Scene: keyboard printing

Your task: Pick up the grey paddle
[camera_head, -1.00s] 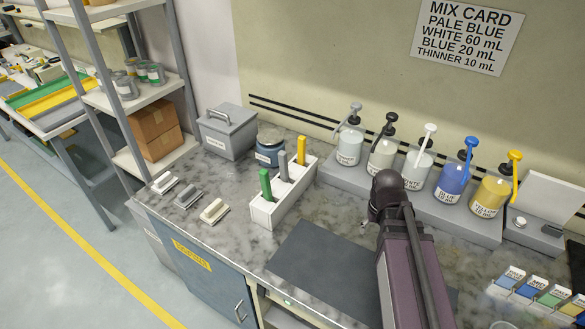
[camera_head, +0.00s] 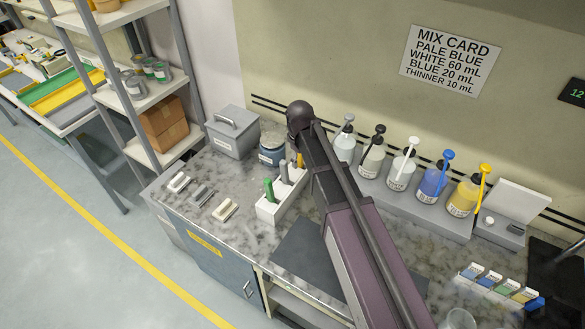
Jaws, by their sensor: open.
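The grey paddle (camera_head: 284,166) stands upright in the middle of a white rack (camera_head: 268,211).
Pump bottles stand on a grey riser (camera_head: 420,207) to the right. A blue-grey jar (camera_head: 272,151) and a lidded grey box (camera_head: 233,132) stand behind the rack. Several small blocks lie on the left of the marble worktop. A dark mat (camera_head: 300,250) lies in front.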

